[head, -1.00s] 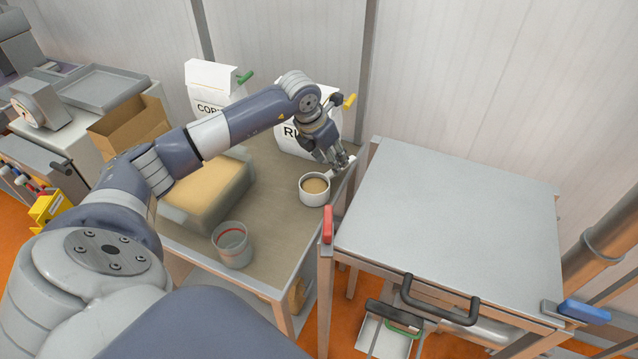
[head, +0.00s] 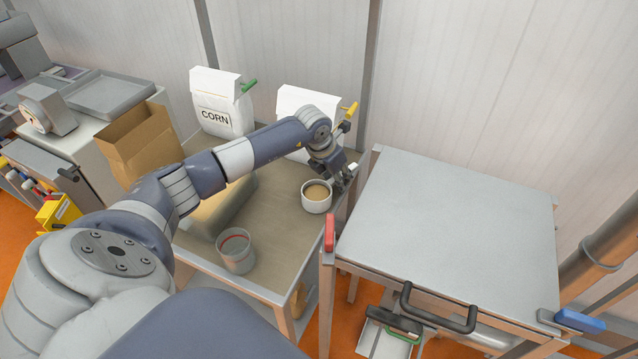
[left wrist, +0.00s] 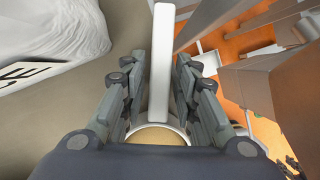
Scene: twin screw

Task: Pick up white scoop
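The white scoop (head: 305,201) is a round white cup holding tan contents, standing on the table (head: 268,243) near its right edge. Its straight white handle points away from the cup toward the back right. My left gripper (head: 343,174) is down at the handle. In the left wrist view the scoop's handle (left wrist: 161,50) runs between the open fingers of my left gripper (left wrist: 160,75), with a gap on each side. The cup is partly hidden by the gripper body there. My right gripper is not in view.
A CORN bag (head: 217,110) and a second white bag (head: 300,100), partly behind my arm, stand at the back. A translucent cup (head: 236,254) stands at the table's front. My arm covers much of a pale block (head: 205,222). A metal-topped unit (head: 450,235) is at right.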

